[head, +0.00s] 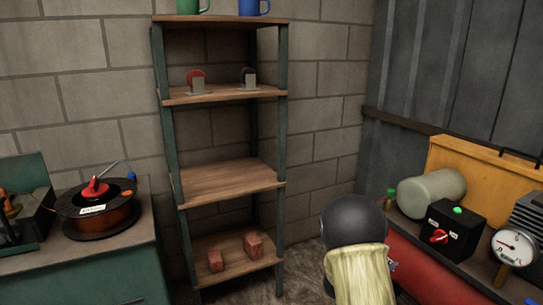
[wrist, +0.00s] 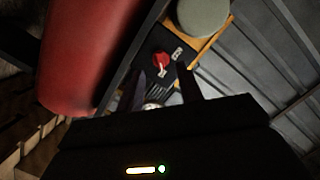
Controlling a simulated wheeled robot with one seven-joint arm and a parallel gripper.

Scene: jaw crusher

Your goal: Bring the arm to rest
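My gripper (wrist: 163,88) shows in the wrist view with its two dark fingers apart and nothing between them. Beyond the fingers is a black box with a red rotary knob (wrist: 160,61). I cannot tell how far the fingertips are from it. In the head view my arm (head: 357,262), a dark round joint with a pale cover, is at the lower middle right, in front of the red tank. My gripper is hidden behind it there.
The black control box (head: 451,229), a gauge (head: 513,247) and a pale cylinder (head: 431,193) stand above a red tank (head: 432,277) at right. A wooden shelf unit (head: 225,181) stands at the back. A cable reel (head: 97,211) sits on a green cabinet (head: 90,278) at left.

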